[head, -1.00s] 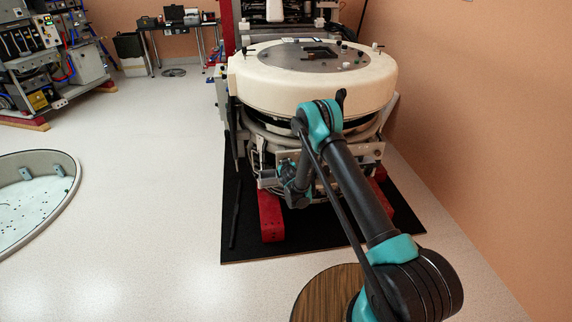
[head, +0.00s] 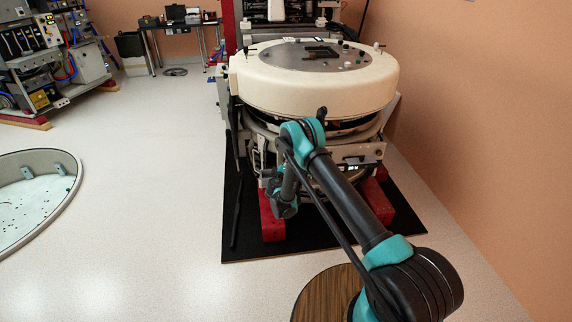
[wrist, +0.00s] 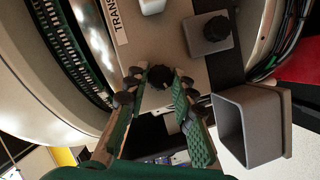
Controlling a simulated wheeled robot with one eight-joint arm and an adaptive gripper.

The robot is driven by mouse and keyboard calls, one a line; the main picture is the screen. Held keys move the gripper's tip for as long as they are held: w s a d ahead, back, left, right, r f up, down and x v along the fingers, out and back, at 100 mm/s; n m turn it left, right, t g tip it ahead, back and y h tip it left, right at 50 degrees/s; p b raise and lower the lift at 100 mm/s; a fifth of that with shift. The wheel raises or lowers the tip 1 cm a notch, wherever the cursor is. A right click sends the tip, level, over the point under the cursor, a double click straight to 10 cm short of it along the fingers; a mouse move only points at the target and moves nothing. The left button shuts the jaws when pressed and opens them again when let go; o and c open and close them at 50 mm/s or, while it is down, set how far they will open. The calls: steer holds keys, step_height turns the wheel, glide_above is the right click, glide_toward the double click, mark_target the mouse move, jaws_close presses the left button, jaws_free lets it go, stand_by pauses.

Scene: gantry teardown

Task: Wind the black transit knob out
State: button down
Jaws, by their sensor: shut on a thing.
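The black transit knob (wrist: 159,75) is a small, dark, ridged knob on a beige panel in the wrist view. It sits between the fingertips of my gripper (wrist: 157,82), which is shut on it with a finger on either side. A white label (wrist: 112,18) with the letters "TRANS" is on the panel beyond the knob. In the head view my wrist is low at the front of the gantry (head: 315,85); the fingers and the knob cannot be made out there.
In the wrist view a second black knob (wrist: 216,28) sits on a grey block, and an open grey box-shaped bracket (wrist: 250,127) stands close to my right finger. Cables (wrist: 292,40) run at upper right.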

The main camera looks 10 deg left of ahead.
steer(key=shift+f+n+t, duration=0.1)
steer(key=shift+n+t, duration=0.2)
steer(key=shift+n, duration=0.3)
steer(key=shift+h, duration=0.3)
steer(key=c, duration=1.3)
jaws_free()
steer(key=shift+o, duration=0.2)
step_height(320, 180, up, 10)
